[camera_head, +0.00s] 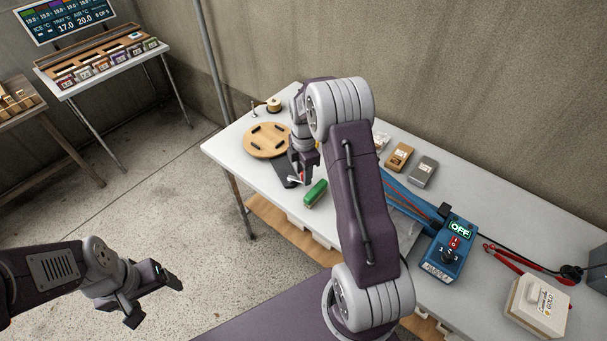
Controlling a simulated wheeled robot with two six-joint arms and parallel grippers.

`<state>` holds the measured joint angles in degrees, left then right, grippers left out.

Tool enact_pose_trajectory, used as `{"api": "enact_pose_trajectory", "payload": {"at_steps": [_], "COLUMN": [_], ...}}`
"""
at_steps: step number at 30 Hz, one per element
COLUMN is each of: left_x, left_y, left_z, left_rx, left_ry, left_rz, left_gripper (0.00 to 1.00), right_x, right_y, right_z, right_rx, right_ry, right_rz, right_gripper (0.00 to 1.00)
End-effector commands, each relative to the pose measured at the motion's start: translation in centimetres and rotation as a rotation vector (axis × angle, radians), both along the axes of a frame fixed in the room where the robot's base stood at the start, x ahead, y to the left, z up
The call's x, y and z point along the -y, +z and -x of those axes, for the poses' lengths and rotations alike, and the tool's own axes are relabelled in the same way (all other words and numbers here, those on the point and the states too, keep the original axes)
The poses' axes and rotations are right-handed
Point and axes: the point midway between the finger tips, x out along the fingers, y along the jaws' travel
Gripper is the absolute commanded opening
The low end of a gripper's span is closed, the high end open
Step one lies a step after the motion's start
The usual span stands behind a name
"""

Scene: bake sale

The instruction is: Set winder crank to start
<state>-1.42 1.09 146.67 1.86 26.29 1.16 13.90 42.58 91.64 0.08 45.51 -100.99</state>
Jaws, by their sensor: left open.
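The winder shows a round wooden disc (267,140) with dark slots, lying on the white table. A dark crank bar (284,172) shows at the disc's near side, partly hidden by my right gripper. A green handle-like cylinder (315,193) lies near the table's front edge, just right of the gripper; whether it joins the bar is hidden. My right gripper (299,180) points down beside the green cylinder; its finger gap is too small to read. My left gripper (153,297) is open and empty over the floor at lower left, far from the winder.
My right arm hides the table's middle. A blue control box (448,250) reading OFF, red and black leads (515,262) and a cream box (538,305) stand at right. Tan (399,156) and grey (423,171) boxes lie behind. A spool (273,105) stands beyond the disc.

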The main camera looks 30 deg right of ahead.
Motion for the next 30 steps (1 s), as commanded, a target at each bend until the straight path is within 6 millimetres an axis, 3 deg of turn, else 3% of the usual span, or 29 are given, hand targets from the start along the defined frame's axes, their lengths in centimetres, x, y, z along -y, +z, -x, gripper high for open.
{"api": "enact_pose_trajectory", "payload": {"at_steps": [10, 14, 15, 30], "left_x": [0.00, 0.00, 0.00, 0.00], "left_y": [-0.01, -0.02, -0.02, 0.76], "left_z": [0.00, 0.01, 0.01, 0.00], "left_rx": [0.000, 0.000, 0.000, 0.000], "left_ry": [0.000, 0.000, 0.000, 0.000], "left_rz": [0.000, 0.000, 0.000, 0.000], "left_gripper": [0.78, 0.78, 0.78, 0.78], "right_x": [-0.01, -0.01, -0.01, -0.42], "right_y": [-0.82, -0.81, -0.81, -0.61], "right_z": [-0.02, -0.02, -0.01, 0.31], "right_rx": [0.001, 0.001, 0.001, 0.000], "right_ry": [0.000, 0.000, 0.000, -0.115], "right_rz": [0.000, 0.000, 0.000, 0.000], "right_gripper": [0.38, 0.02, 0.00, 0.00]}}
